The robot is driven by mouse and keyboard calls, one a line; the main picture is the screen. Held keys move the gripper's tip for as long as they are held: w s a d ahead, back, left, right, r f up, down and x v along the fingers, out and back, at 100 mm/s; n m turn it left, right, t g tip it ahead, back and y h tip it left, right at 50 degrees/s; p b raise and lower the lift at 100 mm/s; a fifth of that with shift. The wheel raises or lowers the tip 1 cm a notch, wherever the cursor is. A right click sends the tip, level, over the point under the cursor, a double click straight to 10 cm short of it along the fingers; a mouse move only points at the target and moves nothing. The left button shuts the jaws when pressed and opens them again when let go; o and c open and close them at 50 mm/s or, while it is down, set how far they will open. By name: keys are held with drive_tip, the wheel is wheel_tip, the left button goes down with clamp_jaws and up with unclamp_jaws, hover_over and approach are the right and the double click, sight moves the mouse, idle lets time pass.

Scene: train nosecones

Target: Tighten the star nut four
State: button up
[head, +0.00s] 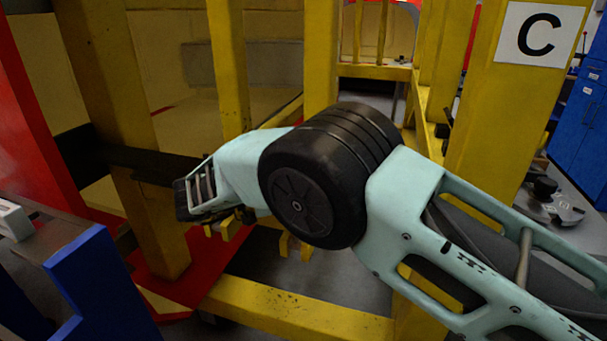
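I cannot make out star nut four in the head view; my arm covers the middle of the yellow frame (230,70). My pale green arm with its large black joint reaches from the lower right towards the left, in front of the frame. No gripper fingers can be made out, so whether my gripper is open or shut does not show. A dark horizontal bar (150,163) runs across a yellow post at the left, behind my arm. Small yellow hooked parts (232,222) show just below my arm.
A yellow post with a white "C" sign (538,34) stands at the right. A low yellow beam (290,308) crosses the front. A blue bracket (98,285) and a red panel (35,120) are at the left. Blue cabinets (583,125) and a bench with dark parts (546,186) are at the right.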

drive_tip(key=shift+r, duration=0.1)
idle(0.3)
drive_tip(key=o, duration=1)
drive_tip(key=shift+d, duration=0.1)
